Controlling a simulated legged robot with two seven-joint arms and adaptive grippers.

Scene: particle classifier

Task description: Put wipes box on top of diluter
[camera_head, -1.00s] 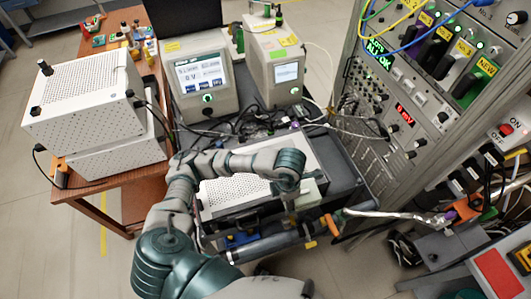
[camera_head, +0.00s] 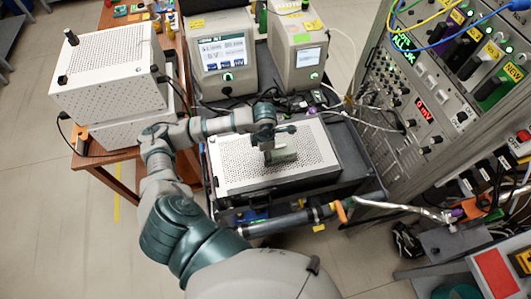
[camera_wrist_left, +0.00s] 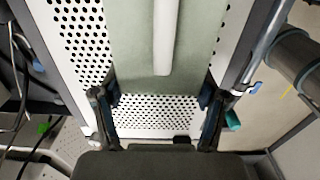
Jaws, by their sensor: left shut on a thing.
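My left gripper (camera_head: 268,146) is shut on a pale green box with a white strip, which I take for the wipes box (camera_head: 286,156). In the left wrist view the box (camera_wrist_left: 130,45) lies between the two fingers (camera_wrist_left: 158,95), which press its sides. The box is over the perforated white top of a case on the cart, which may be the diluter (camera_head: 240,172). That case's top (camera_wrist_left: 84,35) also fills the wrist view behind the box. I cannot tell whether the box touches it. My right gripper is out of view.
Two instruments with screens (camera_head: 224,50) (camera_head: 297,52) stand behind the perforated case, with cables between. More white perforated cases (camera_head: 110,85) are stacked on a wooden table at left. A tall rack (camera_head: 440,90) stands at right. A dark tube (camera_head: 290,220) runs along the cart's front.

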